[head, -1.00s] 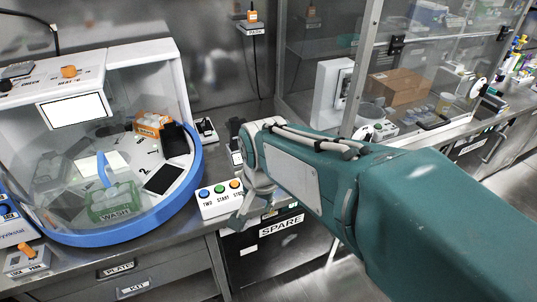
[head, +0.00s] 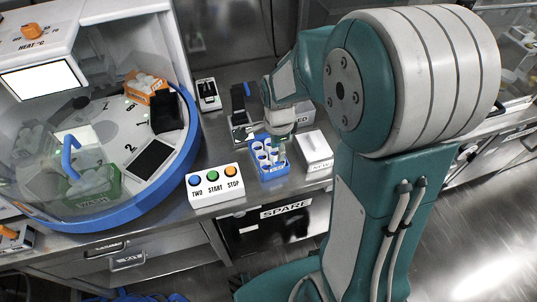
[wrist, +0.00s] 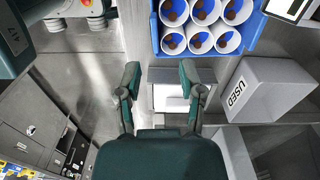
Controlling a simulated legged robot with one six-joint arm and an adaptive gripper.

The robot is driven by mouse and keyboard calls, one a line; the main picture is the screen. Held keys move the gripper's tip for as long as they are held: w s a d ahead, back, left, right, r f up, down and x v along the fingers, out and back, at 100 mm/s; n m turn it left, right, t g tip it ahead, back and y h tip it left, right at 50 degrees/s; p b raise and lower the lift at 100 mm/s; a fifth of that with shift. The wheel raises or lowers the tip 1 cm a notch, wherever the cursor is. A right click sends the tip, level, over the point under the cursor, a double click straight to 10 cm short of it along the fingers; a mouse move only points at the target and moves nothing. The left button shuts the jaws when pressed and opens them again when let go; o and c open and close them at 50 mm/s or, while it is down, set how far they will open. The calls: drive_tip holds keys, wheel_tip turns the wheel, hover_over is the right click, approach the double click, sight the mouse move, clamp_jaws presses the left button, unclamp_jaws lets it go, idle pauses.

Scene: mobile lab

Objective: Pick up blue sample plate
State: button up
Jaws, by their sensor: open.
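The blue sample plate (head: 274,174), a blue rack holding several white round tubes, stands on the metal counter to the right of the button box. It also shows at the top of the wrist view (wrist: 156,38), cut off by the frame edge, with brown contents in its tubes. My gripper (wrist: 160,78) is open and empty. Its two fingers are spread, and the rack lies just beyond the fingertips in the wrist picture. In the head view my gripper (head: 279,132) is over the rear of the rack and partly covers it. I cannot tell if they touch.
The round blue-rimmed machine (head: 186,150) fills the left. Small devices sit behind the rack.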

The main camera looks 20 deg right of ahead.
sight(276, 165)
drive_tip(key=shift+d+f, duration=0.15)
drive_tip(key=shift+f, duration=0.6)
drive_tip(key=f, duration=0.5)
drive_tip(key=shift+s+a, duration=0.25)
drive_tip(key=shift+a, duration=0.15)
clamp_jaws()
